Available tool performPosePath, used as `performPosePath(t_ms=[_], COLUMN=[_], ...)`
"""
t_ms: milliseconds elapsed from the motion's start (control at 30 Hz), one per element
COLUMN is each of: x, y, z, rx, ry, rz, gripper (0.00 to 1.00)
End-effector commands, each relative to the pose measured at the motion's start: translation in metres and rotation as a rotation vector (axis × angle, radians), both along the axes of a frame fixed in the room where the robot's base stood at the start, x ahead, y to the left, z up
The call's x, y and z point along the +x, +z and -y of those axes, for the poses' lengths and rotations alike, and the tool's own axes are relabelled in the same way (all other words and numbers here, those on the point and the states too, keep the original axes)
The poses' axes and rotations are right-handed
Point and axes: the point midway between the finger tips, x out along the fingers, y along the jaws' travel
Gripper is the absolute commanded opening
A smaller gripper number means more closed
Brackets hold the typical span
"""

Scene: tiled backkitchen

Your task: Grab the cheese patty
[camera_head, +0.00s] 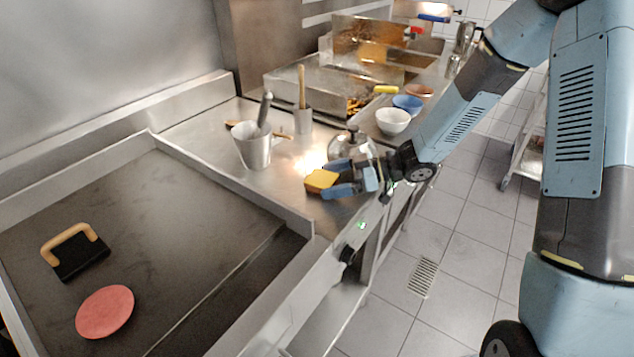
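A yellow-orange block with a browner side (321,180), which looks like the cheese patty, is at the front part of the steel counter. My gripper (336,179) reaches in from the right, with its blue fingers at the block's right end, one on the far side and one on the near side. I cannot tell whether the fingers press on it or whether it rests on the counter. A round red patty (105,312) lies apart on the dark griddle (180,220) at the lower left.
A press with a wooden handle (75,252) stands on the griddle. A metal jug (255,148), a utensil pot (303,120) and a shiny dome (352,146) are near my gripper. Behind are a white bowl (392,122), a blue bowl (407,104) and fryer bins. Tiled floor lies right.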

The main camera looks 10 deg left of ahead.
Motion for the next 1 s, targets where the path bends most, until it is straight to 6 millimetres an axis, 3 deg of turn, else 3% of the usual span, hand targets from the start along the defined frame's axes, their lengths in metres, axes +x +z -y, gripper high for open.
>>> performPosePath(t_ms=[133, 467, 700, 1000], x=[0.0, 0.0, -0.001, -0.035], y=[0.0, 0.005, 0.035, 0.077], z=[0.0, 0.0, 0.001, 0.015], rx=[0.0, 0.0, 0.001, -0.001], ry=[0.0, 0.0, -0.001, -0.002], rz=[-0.001, 0.0, 0.003, 0.004], gripper=[0.57, 0.57, 0.57, 0.57])
